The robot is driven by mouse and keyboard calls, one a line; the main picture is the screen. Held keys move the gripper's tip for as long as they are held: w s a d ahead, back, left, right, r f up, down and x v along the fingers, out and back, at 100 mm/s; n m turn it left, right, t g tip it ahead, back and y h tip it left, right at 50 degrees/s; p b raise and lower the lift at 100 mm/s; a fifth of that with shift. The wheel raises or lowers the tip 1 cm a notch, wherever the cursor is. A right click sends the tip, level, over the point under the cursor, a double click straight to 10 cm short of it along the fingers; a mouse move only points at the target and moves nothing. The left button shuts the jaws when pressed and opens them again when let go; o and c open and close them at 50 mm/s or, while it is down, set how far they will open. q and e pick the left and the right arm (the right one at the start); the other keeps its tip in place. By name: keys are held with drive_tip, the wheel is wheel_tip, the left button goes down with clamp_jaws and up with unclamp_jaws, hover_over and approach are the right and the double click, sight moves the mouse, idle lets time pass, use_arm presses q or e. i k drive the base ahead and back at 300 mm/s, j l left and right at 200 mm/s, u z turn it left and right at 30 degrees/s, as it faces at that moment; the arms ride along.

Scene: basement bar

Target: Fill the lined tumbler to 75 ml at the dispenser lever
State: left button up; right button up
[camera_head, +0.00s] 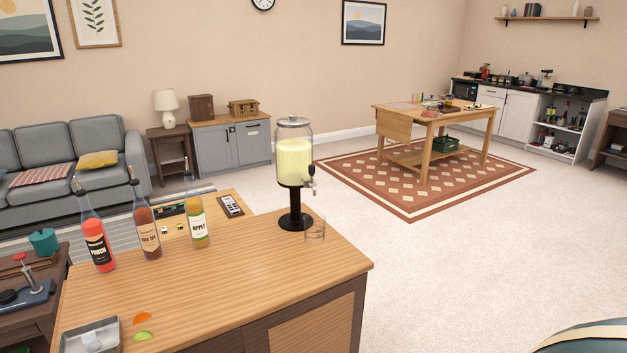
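The dispenser (294,160) is a clear jar of pale yellow liquid on a black stand, at the far end of the wooden counter. Its tap with the lever (311,182) is on the jar's right side. A clear tumbler (315,231) stands upright on the counter below and slightly in front of the tap, beside the black base. It looks empty; its lines are too small to read. Neither of my grippers is in view.
Bottles labelled punch (98,243), iced tea (145,225) and apple (197,222) stand along the counter's left edge. A metal tray (111,324) and orange and green slices lie at the front left. The middle of the counter (235,275) is clear.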

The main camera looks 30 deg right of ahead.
sight(311, 167)
drive_tip(key=i+l+u, duration=0.1)
drive_tip(key=l, duration=0.6)
drive_tip(key=i+l+u, duration=0.15)
drive_tip(key=l, duration=0.55)
drive_tip(key=i+l+u, duration=0.1)
drive_tip(key=i+l, duration=0.15)
drive_tip(key=l, duration=0.45)
drive_tip(key=i+l+u, duration=0.15)
drive_tip(key=l, duration=0.6)
drive_tip(key=l+u, duration=0.1)
drive_tip(key=l, duration=0.6)
